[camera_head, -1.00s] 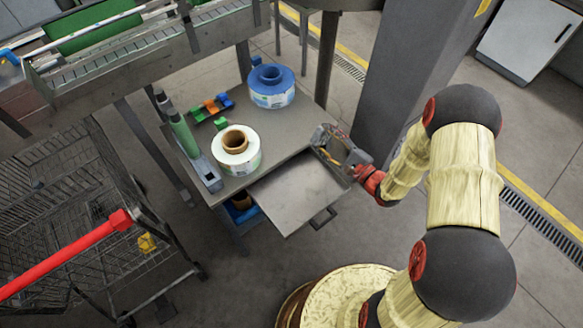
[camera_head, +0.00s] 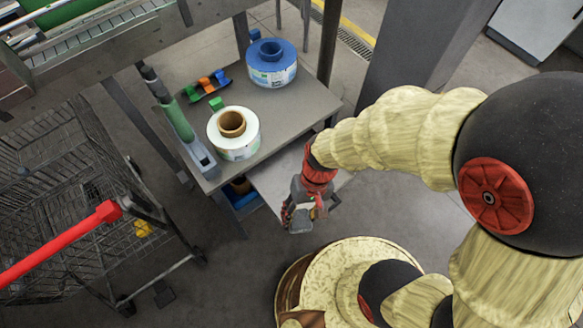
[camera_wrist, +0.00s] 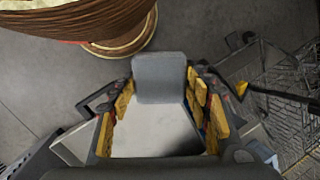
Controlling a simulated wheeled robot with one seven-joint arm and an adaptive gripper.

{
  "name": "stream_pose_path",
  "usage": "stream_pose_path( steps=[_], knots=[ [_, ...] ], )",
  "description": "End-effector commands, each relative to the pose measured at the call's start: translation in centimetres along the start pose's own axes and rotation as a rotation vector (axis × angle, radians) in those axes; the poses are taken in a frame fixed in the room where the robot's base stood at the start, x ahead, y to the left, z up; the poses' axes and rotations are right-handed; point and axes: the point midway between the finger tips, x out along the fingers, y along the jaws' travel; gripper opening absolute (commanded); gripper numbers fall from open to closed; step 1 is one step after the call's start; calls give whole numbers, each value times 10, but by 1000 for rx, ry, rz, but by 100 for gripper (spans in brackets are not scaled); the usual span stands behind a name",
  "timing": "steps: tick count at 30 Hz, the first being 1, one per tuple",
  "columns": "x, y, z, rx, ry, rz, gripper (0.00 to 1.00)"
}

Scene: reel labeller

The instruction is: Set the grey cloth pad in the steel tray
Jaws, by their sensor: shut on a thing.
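My gripper (camera_head: 306,210) is at the front edge of the pale steel tray (camera_head: 273,180), which is pulled out like a drawer below the table top. It is shut on the grey cloth pad (camera_head: 300,221). In the wrist view the pad (camera_wrist: 160,78) sits between the yellow-padded fingers at their tips. The pale surface of the tray (camera_wrist: 155,138) shows behind it, between the fingers. The pad appears raised; I cannot tell its exact height or whether it touches the tray's edge. My arm hides the tray's right part and its handle.
A wire cart (camera_head: 60,190) with a red handle stands at left. Bare floor lies in front of the tray.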

Motion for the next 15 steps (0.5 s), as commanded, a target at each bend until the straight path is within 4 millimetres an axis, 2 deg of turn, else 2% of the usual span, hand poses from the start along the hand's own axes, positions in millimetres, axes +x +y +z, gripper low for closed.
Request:
stream_pose_path(
  steps=[3,6,12,15],
  knots=[
    [-3,20,-3,-162,49,119,28],
    [-10,32,-11,-281,83,192,28],
    [-22,39,-26,-431,121,264,28],
    [-20,41,-40,-448,125,272,28]
  ],
)
